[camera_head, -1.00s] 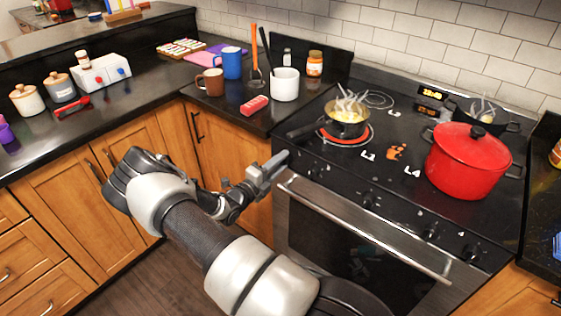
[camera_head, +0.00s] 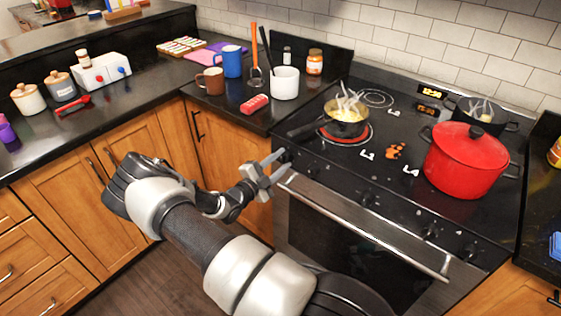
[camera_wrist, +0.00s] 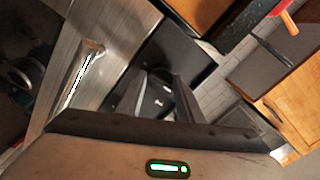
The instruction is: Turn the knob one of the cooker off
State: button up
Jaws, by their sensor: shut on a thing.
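The cooker (camera_head: 390,175) stands at the right, with a row of black knobs along its front edge. Knob one (camera_head: 287,155) is the leftmost, mostly hidden by my fingers. My gripper (camera_head: 281,166) is at this knob, one finger on each side, shut on it. The wrist view shows my fingers (camera_wrist: 158,95) around a dark part of the cooker front, with a small white mark between them. The knob's exact angle cannot be told.
Other knobs (camera_head: 368,198) run to the right along the front. An oven handle (camera_head: 365,228) lies below them. A red pot (camera_head: 465,165) stands on the front right burner. The pan's handle (camera_head: 307,128) points left, above my gripper.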

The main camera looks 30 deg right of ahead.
dwell(0.4)
jog(key=o, duration=1.1)
jog(key=shift+c, duration=0.2)
jog(key=v, duration=1.7)
jog(key=shift+a, duration=0.2)
jog(key=shift+s, duration=0.15)
